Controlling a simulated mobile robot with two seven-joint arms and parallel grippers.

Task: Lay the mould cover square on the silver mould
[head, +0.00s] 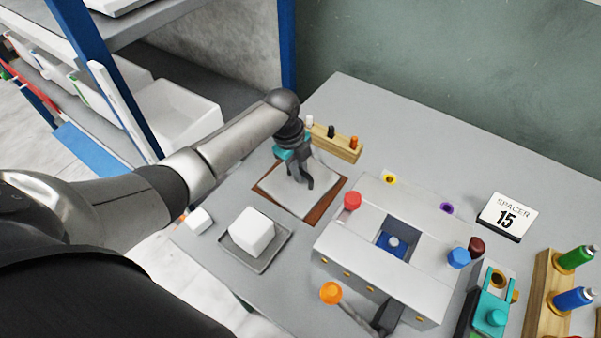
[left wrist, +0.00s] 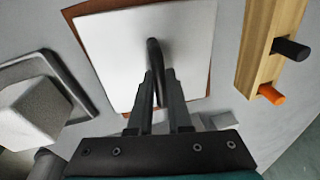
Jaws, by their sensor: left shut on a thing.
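The mould cover (head: 298,197) is a pale grey square plate with a dark arched handle. It is over a brown mat (head: 328,205), whose edges show around it; I cannot tell whether it rests on the mat or is just above. It also shows in the left wrist view (left wrist: 190,50). My left gripper (head: 302,180) is shut on the cover's handle (left wrist: 154,55), from above. The silver mould appears to be the large silver block (head: 345,240) to the right, with a rectangular opening on top and a blue piece inside. My right gripper is not in view.
A grey tray (head: 279,252) with a white block (head: 252,231) stands in front of the mat. Behind is a wooden rack (head: 340,146) with pegs.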

